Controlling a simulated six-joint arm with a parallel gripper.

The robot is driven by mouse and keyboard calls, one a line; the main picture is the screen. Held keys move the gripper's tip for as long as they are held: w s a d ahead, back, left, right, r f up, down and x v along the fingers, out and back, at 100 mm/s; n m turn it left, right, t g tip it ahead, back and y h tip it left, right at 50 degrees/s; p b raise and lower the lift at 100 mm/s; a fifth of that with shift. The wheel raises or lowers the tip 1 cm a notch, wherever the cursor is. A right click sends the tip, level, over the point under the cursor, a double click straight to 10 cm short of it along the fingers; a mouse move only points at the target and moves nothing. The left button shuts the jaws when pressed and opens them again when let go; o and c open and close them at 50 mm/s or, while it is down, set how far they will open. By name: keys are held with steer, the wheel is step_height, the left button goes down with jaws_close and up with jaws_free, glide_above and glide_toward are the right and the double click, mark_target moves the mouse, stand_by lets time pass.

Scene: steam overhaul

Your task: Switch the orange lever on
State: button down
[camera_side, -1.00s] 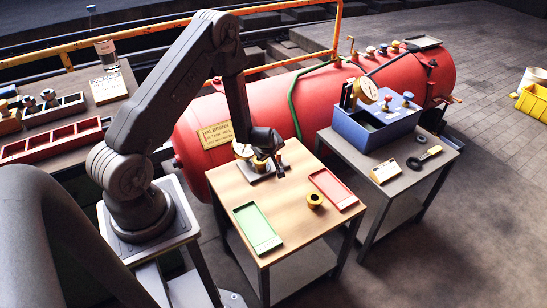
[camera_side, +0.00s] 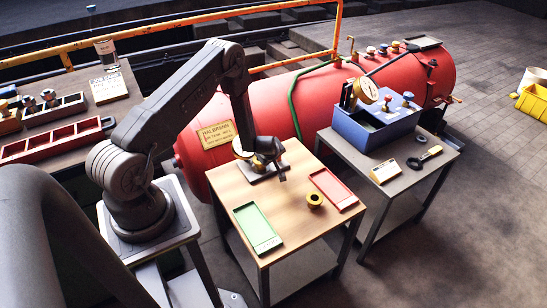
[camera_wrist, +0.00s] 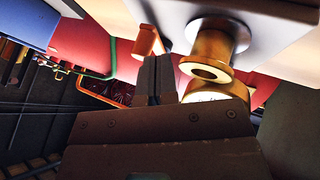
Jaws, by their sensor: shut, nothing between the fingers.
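The orange lever (camera_wrist: 147,42) shows in the wrist view, standing out from a pale plate (camera_wrist: 275,22) beside a brass fitting (camera_wrist: 212,48). My gripper's two dark fingers (camera_wrist: 155,66) are pressed together with nothing between them. Their tips are close to the lever, and I cannot tell whether they touch it. In the side view my gripper (camera_side: 281,176) is low over the far part of the wooden table (camera_side: 285,205), at the dark base plate (camera_side: 257,178) of the fitting. The lever is hidden there behind my gripper.
A green tray (camera_side: 257,246), a brass ring-shaped part (camera_side: 315,200) and a red tray (camera_side: 352,202) are nearer on the table. A red tank (camera_side: 300,95) lies behind. A blue box (camera_side: 372,137) with a gauge stands on the grey table at right.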

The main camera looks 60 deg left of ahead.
steer(key=shift+x, duration=1)
steer(key=shift+w+d+n+g+y, duration=0.15)
steer(key=shift+w+n+g+y, duration=0.15)
steer(key=shift+w+n, duration=0.25)
steer(key=shift+w+d+n+g, duration=0.2)
steer(key=shift+w+n+g, duration=0.1)
steer(key=shift+n, duration=0.35)
steer(key=shift+w+d+n+g+y, duration=0.1)
steer(key=shift+w+n+g+y, duration=0.4)
steer(key=shift+w+n+g, duration=0.45)
steer(key=shift+w+a+t, duration=0.15)
steer(key=shift+w+a, duration=0.05)
steer(key=shift+w, duration=0.45)
steer(key=shift+w+a+t, duration=0.1)
steer(key=shift+w+a, duration=0.1)
steer(key=shift+w, duration=0.5)
steer(key=shift+w+a, duration=0.45)
steer(key=shift+w, duration=0.3)
steer(key=shift+a, duration=0.15)
